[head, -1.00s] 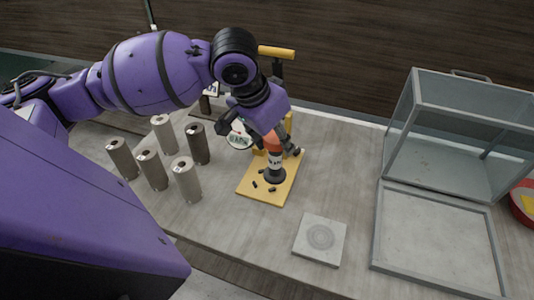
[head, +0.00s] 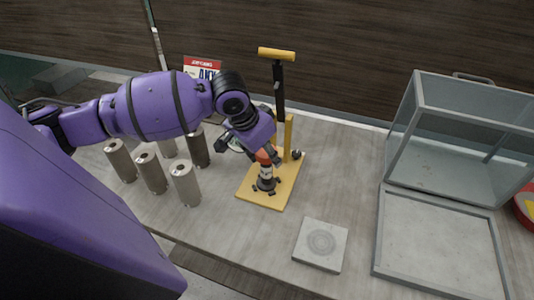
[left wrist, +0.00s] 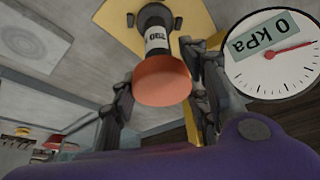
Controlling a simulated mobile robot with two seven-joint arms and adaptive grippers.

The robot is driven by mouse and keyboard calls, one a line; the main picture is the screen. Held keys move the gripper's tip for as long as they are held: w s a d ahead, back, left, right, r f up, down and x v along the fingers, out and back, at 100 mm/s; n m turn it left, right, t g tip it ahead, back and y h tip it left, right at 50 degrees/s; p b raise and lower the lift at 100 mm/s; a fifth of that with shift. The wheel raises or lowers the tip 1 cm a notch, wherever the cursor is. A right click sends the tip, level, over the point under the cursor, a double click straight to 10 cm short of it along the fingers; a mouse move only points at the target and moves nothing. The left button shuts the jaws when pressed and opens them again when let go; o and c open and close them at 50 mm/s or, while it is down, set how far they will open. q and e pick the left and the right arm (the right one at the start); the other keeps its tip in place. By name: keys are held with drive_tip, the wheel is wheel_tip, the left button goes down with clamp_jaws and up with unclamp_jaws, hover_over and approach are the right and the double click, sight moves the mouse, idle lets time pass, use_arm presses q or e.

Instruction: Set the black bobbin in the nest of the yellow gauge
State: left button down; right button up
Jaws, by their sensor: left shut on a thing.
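The black bobbin (head: 266,184) has a white label and an orange top. It stands about upright over the yellow gauge's base plate (head: 247,190), its dark lower end among short black pegs (head: 278,181). I cannot tell whether it touches the plate. My left gripper (head: 262,155) is shut on the orange top. In the left wrist view the bobbin (left wrist: 157,40) hangs between the fingers (left wrist: 163,88), and the plate (left wrist: 112,22) lies beyond it. The gauge's post and yellow lever handle (head: 276,54) rise behind. My right gripper is not in view.
Several grey-brown cylinders (head: 185,184) stand to the left. A round dial (left wrist: 272,55) reading 0 kPa is close beside the gripper. A square pale plate (head: 320,245) lies at front right, with a glass case (head: 455,135) and framed tray (head: 440,240) further right.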

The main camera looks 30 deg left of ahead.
use_arm(q)
drive_tip(key=c, duration=1)
unclamp_jaws()
drive_tip(key=shift+f, duration=0.1)
drive_tip(key=shift+s+r, duration=0.1)
drive_tip(key=shift+r, duration=0.3)
drive_tip(key=p+v, duration=0.2)
drive_tip(key=v, duration=0.9)
drive_tip(key=shift+r, duration=0.25)
drive_tip(key=shift+s, duration=0.1)
